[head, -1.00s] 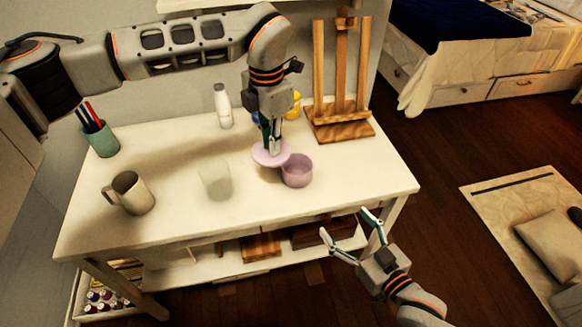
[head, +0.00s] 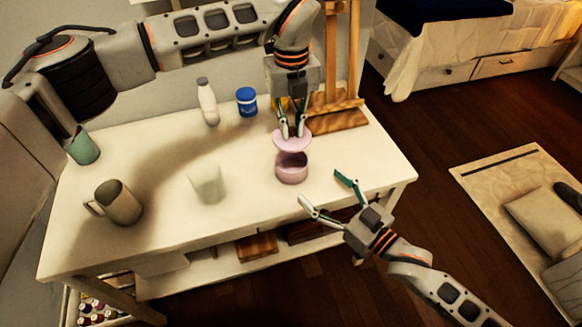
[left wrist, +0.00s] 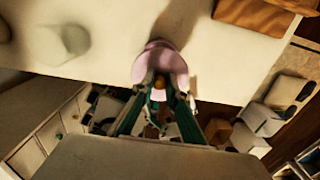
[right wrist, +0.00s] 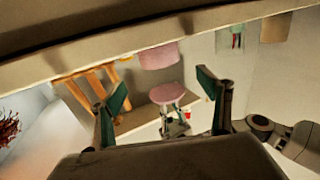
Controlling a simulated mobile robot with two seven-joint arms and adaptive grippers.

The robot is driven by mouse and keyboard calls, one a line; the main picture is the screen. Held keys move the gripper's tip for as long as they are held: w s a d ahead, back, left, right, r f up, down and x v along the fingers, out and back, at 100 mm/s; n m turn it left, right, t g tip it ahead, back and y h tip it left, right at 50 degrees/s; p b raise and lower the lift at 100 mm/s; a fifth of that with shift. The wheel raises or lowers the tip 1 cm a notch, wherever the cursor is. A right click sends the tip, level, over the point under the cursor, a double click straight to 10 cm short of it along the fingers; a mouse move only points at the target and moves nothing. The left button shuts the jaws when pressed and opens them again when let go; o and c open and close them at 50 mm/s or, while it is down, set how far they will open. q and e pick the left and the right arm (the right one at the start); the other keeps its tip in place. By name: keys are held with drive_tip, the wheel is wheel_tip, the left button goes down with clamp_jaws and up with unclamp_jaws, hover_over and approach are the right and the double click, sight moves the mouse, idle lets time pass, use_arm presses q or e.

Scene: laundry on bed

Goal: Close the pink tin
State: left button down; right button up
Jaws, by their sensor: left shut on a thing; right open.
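The pink tin (head: 291,174) stands open on the white table, a short round pot. Its pink lid (head: 293,142) is held above it, apart from the rim and a little tilted. My left gripper (head: 291,131) is shut on the lid from above. The left wrist view also shows the lid (left wrist: 162,66) at the fingertips, covering most of the tin. My right gripper (head: 325,199) is open and empty, off the table's front edge and lower right of the tin. The right wrist view shows the tin (right wrist: 159,56) and the lid (right wrist: 166,93).
On the white table (head: 150,165) stand a grey mug (head: 120,203), a pale translucent cup (head: 207,183), a white bottle (head: 208,101), a blue jar (head: 247,101) and a green pen cup (head: 82,147). A wooden easel (head: 337,114) stands behind the tin at the right.

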sight(282, 152)
drive_tip(key=x, duration=1.2)
drive_tip(key=c, duration=1.7)
use_arm(q)
drive_tip(key=shift+f, duration=2.55)
